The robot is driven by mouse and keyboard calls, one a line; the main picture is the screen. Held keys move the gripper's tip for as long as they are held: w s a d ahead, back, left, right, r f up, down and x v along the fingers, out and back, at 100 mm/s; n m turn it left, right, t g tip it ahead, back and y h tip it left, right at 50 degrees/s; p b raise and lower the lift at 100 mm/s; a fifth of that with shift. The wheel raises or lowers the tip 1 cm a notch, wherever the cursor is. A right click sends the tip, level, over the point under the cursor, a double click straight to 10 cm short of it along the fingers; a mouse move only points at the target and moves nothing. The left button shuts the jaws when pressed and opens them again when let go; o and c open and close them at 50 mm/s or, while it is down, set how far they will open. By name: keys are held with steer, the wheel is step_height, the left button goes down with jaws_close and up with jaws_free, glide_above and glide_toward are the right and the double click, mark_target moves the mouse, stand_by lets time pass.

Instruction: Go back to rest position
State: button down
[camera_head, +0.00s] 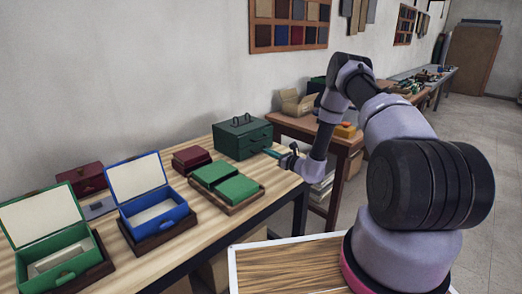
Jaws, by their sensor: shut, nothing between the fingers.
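My gripper (275,153) is at the end of my arm, over the right end of the wooden workbench. It is shut and empty. Its fingertips point left, close to the front of a dark green drawer chest (243,137); I cannot tell whether they touch it. My arm rises from the lower right, bends at the top and comes down to the gripper.
On the workbench (190,242) stand an open green box (52,250), an open blue box (155,213), a tray with green blocks (237,189) and dark red boxes (190,158). A second table (318,130) stands behind my arm. Floor at the right is clear.

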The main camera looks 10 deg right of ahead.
steer(key=shift+v, duration=0.85)
steer(key=s+a+r+n+g+y, duration=0.2)
steer(key=s+a+r+n+g, duration=0.15)
steer(key=r, duration=0.45)
steer(key=s+a+r+n+g+y, duration=0.1)
steer(key=s+a+r+n+g, duration=0.2)
steer(key=r, duration=0.5)
steer(key=s+a+r+n+g+y, duration=0.25)
steer(key=r+n, duration=0.25)
steer(key=r, duration=0.3)
steer(key=s+r+n+g+h, duration=0.4)
steer(key=s+r+n, duration=0.2)
steer(key=s+r, duration=0.45)
steer(key=s+d+r+n+t+h, duration=0.2)
steer(key=s+d+h, duration=0.1)
steer(key=s, duration=0.4)
steer(key=s+d+r+n+t+h, duration=0.1)
steer(key=s+d+r+n+h, duration=0.1)
steer(key=s+d, duration=0.3)
steer(key=s+d+r+n+t+h, duration=0.2)
steer(key=s+d+r+n+h, duration=0.1)
steer(key=s, duration=0.7)
steer(key=shift+s+d+r+t+h, duration=0.35)
steer(key=shift+d+r+h, duration=0.4)
steer(key=shift+d+h, duration=0.35)
